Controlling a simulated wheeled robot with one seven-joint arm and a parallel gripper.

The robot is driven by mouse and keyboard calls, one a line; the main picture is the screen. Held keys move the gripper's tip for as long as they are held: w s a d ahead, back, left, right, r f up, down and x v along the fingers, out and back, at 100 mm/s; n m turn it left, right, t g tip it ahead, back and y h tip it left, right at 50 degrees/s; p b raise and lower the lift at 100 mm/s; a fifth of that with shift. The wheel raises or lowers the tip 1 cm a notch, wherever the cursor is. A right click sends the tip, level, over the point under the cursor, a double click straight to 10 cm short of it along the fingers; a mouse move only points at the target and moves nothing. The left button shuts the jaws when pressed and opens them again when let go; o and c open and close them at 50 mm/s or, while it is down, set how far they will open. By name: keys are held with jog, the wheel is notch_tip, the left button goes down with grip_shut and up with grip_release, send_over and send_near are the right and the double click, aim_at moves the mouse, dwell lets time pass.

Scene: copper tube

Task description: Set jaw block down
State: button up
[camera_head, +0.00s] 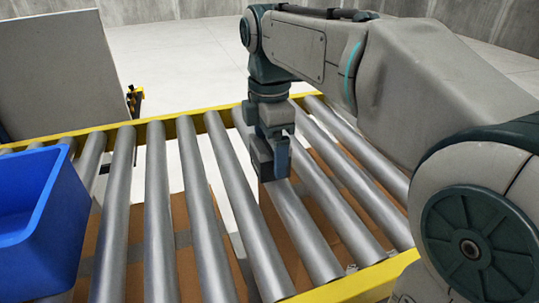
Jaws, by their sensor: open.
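My gripper (272,168) points straight down over the metal rollers (208,205) of the conveyor, right of the picture's middle. Its jaws are open, with their tips low at the rollers. The gap between the jaws is too small and too dark to see into. I cannot make out a jaw block as a separate thing. It may be hidden by the gripper or blend with its grey parts.
A blue bin (52,240) stands on the rollers at the left. A yellow rail (185,122) edges the conveyor. Brown cardboard (112,240) shows below, between the rollers. A grey panel (50,70) stands behind at the left. The rollers between bin and gripper are clear.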

jog(key=shift+f, duration=0.75)
jog(key=c, duration=1.8)
jog(key=shift+r, duration=0.1)
grip_shut()
jog(key=shift+r, duration=0.15)
